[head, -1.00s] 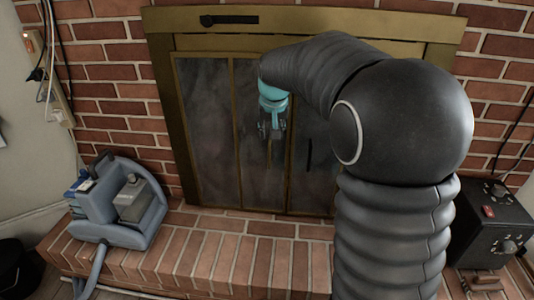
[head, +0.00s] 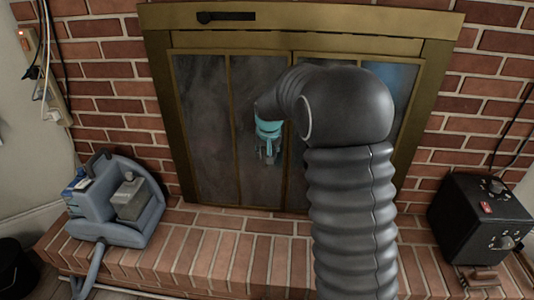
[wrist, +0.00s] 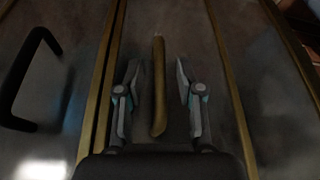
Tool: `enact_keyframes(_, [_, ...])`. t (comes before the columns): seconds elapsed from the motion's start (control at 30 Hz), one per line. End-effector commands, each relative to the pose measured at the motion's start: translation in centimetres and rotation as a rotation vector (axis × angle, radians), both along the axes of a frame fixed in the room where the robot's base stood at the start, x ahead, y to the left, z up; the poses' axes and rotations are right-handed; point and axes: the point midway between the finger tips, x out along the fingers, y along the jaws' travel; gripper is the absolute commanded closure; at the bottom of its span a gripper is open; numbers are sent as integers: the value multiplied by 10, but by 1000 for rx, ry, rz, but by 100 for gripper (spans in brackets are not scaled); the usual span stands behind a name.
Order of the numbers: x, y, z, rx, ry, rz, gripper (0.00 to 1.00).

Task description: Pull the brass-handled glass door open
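The brass handle (wrist: 158,85) stands upright on the glass door in the wrist view. My open gripper (wrist: 183,85) has one finger on each side of the handle, with a visible gap at both sides. The handle is hidden in the head view. The brass-framed glass door (head: 250,85) looks closed. My gripper (head: 268,157) is in front of its glass in the head view. A black handle (wrist: 32,80) sits on the neighbouring panel at the left of the wrist view.
A brass surround (head: 340,20) with a black slider (head: 227,17) frames the fireplace. The brick hearth (head: 220,255) runs below. A grey-blue machine (head: 120,205) stands on the hearth at left, and a black control box (head: 483,215) at right. The hearth between them looks clear.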

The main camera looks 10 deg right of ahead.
Motion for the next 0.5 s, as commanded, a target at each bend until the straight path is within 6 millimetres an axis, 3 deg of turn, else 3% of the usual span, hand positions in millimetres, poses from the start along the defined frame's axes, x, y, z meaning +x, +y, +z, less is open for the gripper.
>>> enact_keyframes(0.33, [2,0,-4,0,0,0,63])
enact_keyframes(0.37, [2,0,-4,0,0,0,65])
enact_keyframes(0.5, [2,0,-4,0,0,0,100])
